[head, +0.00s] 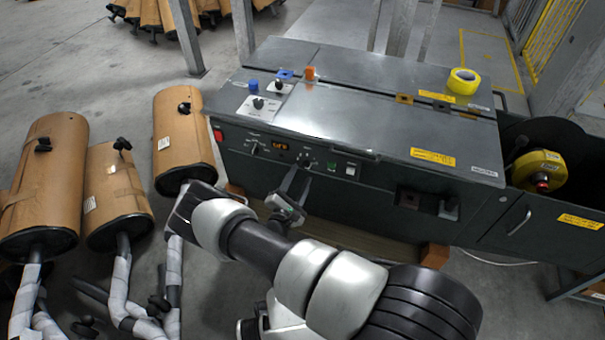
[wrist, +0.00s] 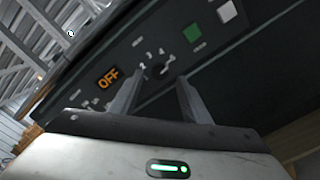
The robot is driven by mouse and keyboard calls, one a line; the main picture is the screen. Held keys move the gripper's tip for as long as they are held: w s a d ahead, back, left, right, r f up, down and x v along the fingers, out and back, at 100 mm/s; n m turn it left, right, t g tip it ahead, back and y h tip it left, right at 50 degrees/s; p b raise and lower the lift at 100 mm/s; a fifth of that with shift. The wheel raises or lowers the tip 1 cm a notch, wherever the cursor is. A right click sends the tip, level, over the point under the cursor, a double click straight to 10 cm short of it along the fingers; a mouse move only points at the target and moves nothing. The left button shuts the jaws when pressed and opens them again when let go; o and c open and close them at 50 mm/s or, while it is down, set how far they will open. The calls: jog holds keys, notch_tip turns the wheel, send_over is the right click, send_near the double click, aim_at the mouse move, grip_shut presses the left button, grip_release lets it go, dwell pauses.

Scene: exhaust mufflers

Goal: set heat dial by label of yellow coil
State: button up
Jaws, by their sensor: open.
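The heat dial (head: 304,160) is a small dark knob with numbers around it on the dark front panel of a metal machine (head: 350,115). In the wrist view the dial (wrist: 157,70) shows between my two fingertips, with an orange OFF display (wrist: 108,77) to its left. My gripper (head: 298,174) is open in front of the panel; its fingers also show apart in the wrist view (wrist: 160,78). I cannot tell whether they touch the dial. A yellow coil (head: 464,81) lies on the machine's top at the right; its label is too small to read.
Another knob (head: 253,147) and a red switch (head: 217,135) sit left of the dial. Green (head: 331,167) and white (head: 350,170) buttons sit right of it. A yellow reel (head: 541,170) sits in the right housing. Brown wrapped mufflers (head: 180,140) stand at the left.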

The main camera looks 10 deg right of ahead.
aim_at(304, 168)
jog(key=shift+x, duration=1.6)
jog(key=c, duration=1)
jog(key=shift+c, duration=0.2)
